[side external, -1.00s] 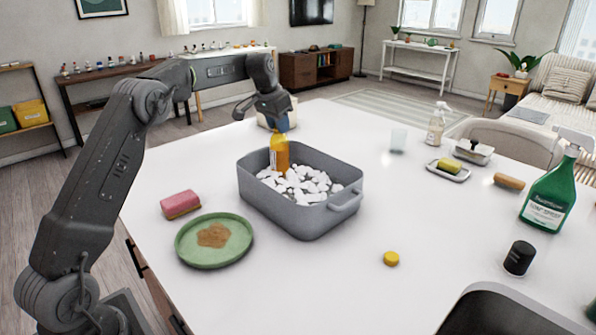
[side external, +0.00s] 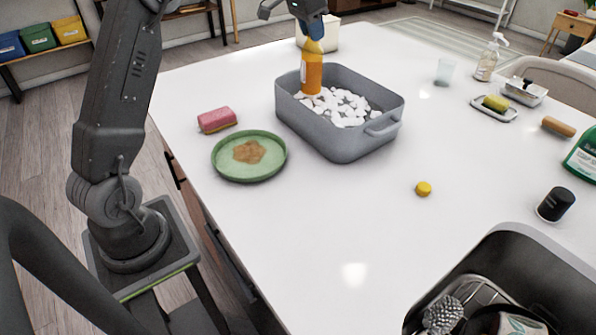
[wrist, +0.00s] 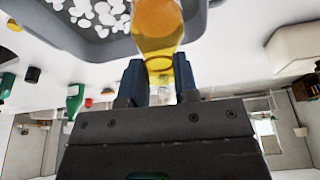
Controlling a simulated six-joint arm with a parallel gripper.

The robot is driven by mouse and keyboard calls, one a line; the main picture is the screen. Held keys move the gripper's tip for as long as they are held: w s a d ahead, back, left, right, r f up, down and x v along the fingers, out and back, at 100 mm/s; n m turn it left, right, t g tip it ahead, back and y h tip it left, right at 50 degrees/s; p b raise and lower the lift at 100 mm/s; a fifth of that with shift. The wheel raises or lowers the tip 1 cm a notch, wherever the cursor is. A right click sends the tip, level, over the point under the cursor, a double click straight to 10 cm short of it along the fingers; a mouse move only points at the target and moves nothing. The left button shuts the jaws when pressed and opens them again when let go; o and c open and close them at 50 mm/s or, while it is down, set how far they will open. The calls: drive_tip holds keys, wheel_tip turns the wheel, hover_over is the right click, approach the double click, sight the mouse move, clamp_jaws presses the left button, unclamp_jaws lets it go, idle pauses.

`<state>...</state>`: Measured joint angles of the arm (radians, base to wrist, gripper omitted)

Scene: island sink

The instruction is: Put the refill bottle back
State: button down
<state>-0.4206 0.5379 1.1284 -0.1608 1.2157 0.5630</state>
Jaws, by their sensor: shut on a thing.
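The refill bottle (side external: 312,75) is orange-yellow, with a narrower neck at its top and a pale label on one side. It stands about upright at the back left of the grey tub (side external: 345,146), over the white pieces (side external: 342,108). Whether its base touches them I cannot tell. My gripper (side external: 312,30) is shut on its neck from above, partly cut off by the frame's top. In the wrist view, the blue fingers of my gripper (wrist: 160,78) sit either side of the bottle's yellow neck (wrist: 160,66).
A green plate (side external: 225,167) with a brown stain and a pink sponge (side external: 217,120) lie left of the tub. A yellow cap (side external: 424,188) and a black-topped jar (side external: 556,205) are at right. The sink (side external: 500,240) is at front right. The counter's middle front is clear.

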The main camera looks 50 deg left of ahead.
drive_tip(key=s+d+r+m+h, duration=0.15)
drive_tip(key=s+d+m, duration=0.35)
drive_tip(key=s, duration=0.8)
drive_tip(key=s+d+r+m+h, duration=0.1)
drive_tip(key=s+d+r+m, duration=0.2)
drive_tip(key=s+d, duration=0.7)
drive_tip(key=w+d+f, duration=0.1)
drive_tip(key=d+f, duration=0.7)
drive_tip(key=f, duration=0.3)
drive_tip(key=shift+f+g, duration=0.2)
drive_tip(key=shift+g, duration=0.2)
drive_tip(key=shift+f, duration=0.15)
drive_tip(key=c, duration=0.9)
unclamp_jaws()
